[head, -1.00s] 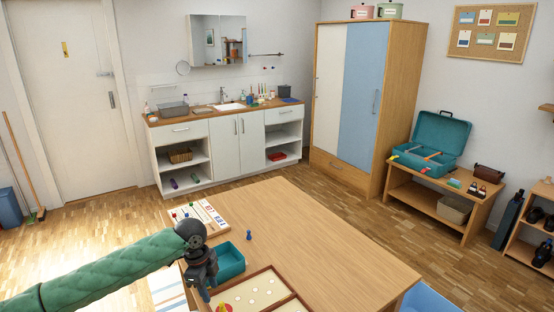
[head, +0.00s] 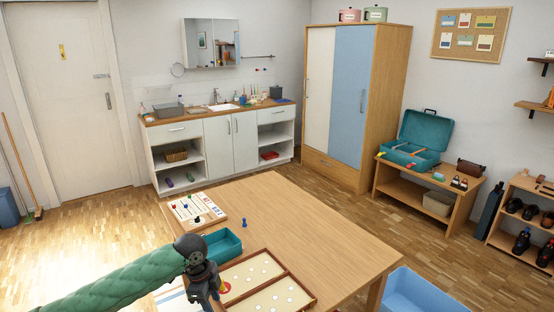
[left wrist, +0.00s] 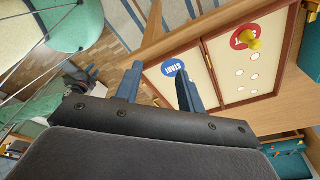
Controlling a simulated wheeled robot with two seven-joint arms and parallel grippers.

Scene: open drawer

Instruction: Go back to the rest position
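My left gripper (head: 207,302) hangs at the near left edge of the wooden table (head: 300,222), at the end of my green-sleeved arm; its tips are not clear in the head view. In the left wrist view its two blue-grey fingers (left wrist: 157,90) are apart with nothing between them. Beyond them lies a hinged game board with a blue START disc (left wrist: 173,68) and a red disc with a yellow peg (left wrist: 254,44). My right gripper does not show in either view.
A teal tray (head: 222,246), the open game board (head: 262,282) and a peg board (head: 186,212) lie near the left gripper. A blue pawn (head: 244,223) stands on the table. The table's right part is clear. A blue bin (head: 425,290) stands at its right.

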